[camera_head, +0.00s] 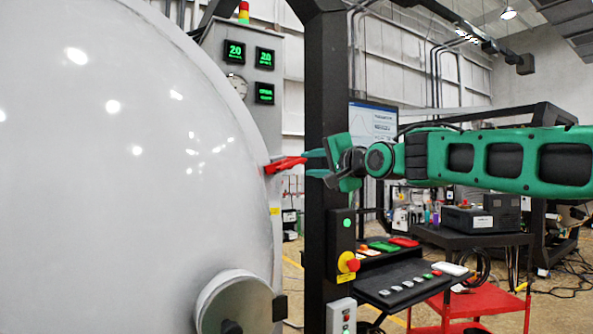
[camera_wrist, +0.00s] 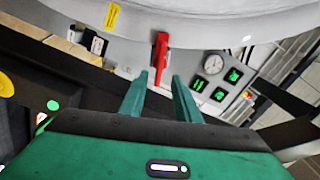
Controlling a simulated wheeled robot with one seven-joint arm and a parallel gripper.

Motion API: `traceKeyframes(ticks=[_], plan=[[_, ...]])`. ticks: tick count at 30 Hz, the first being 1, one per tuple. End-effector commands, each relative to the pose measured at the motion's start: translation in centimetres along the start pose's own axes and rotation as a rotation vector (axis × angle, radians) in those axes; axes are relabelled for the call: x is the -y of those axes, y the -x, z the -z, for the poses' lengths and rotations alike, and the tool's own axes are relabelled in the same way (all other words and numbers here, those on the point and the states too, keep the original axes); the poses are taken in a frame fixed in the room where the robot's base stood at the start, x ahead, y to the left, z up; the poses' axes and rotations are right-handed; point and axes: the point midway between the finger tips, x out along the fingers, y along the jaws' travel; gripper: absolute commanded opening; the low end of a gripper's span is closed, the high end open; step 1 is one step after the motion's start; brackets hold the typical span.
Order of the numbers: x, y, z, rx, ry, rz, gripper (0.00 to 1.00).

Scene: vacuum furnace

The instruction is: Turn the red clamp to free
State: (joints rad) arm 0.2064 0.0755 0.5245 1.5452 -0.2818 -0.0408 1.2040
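The red clamp (camera_head: 285,165) sits on the rim of the large white furnace door (camera_head: 120,180), at its right edge in the head view. Its handle sticks out to the right, toward my gripper (camera_head: 314,163). In the wrist view the red clamp (camera_wrist: 159,57) stands upright, just beyond and between the fingertips of my gripper (camera_wrist: 160,80). The green fingers are apart with a gap between them, and nothing is visibly held. In the head view the fingertips are close to the handle's end; I cannot tell whether they touch it.
A black post (camera_head: 327,100) stands behind my gripper. A control panel with an emergency stop button (camera_head: 352,265) and a sloped key console (camera_head: 405,282) are below. A cabinet with green displays (camera_head: 264,58) stands behind the door. A red cart (camera_head: 470,308) is at lower right.

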Motion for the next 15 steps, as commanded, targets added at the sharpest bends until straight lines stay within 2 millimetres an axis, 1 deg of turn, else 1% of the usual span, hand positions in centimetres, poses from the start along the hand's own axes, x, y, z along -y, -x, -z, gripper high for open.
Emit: traceKeyframes(ticks=[5, 15], plan=[[-0.1, -1.8, 0.1, 0.000, -0.002, 0.001, 0.30], [-0.2, -6.8, 0.2, 0.000, -0.001, -0.002, 0.30]])
